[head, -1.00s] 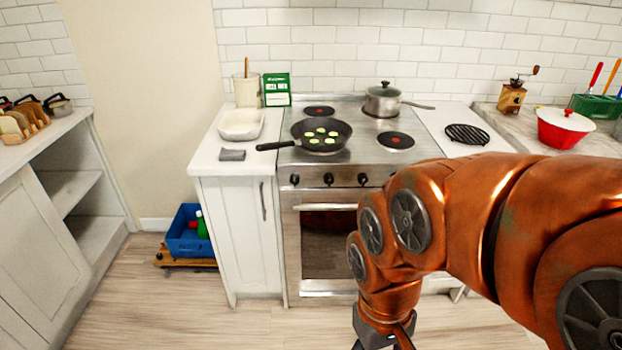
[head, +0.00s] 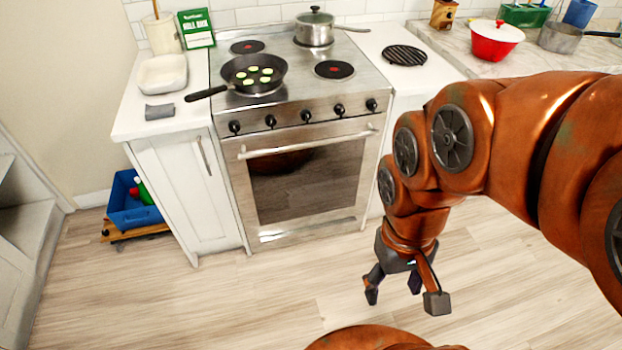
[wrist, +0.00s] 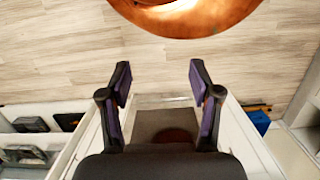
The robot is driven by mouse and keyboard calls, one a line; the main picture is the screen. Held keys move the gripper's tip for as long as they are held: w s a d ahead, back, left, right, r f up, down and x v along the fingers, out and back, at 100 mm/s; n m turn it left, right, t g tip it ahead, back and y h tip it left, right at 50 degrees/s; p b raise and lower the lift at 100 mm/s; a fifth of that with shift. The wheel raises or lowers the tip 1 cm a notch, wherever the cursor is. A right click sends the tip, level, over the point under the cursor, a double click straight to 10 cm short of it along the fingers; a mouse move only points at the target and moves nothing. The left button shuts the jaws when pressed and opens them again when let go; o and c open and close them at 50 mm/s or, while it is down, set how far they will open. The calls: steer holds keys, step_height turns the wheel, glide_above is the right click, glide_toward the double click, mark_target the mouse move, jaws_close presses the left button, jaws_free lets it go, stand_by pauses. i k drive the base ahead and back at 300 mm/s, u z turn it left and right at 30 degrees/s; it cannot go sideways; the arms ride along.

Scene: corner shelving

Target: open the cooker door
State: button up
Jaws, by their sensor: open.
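The steel cooker (head: 300,150) stands against the back wall with its door (head: 308,180) shut. The door has a dark glass window and a horizontal bar handle (head: 310,142) along its top, below a row of black knobs. In the head view my gripper (head: 398,292) hangs in front of and to the right of the door, above the floor, apart from the handle. Its fingers are spread and empty. In the wrist view the open fingers (wrist: 160,85) frame part of the door window (wrist: 167,122).
On the hob are a pan (head: 254,75) with green slices, its handle jutting left, and a lidded pot (head: 315,28). A white cabinet (head: 190,185) adjoins on the left, with a blue crate (head: 132,207) beyond it. The floor before the cooker is clear.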

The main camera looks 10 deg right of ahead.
mark_target(293, 178)
steer(key=u, duration=2.15)
steer(key=i, duration=0.7)
steer(key=z, duration=1.9)
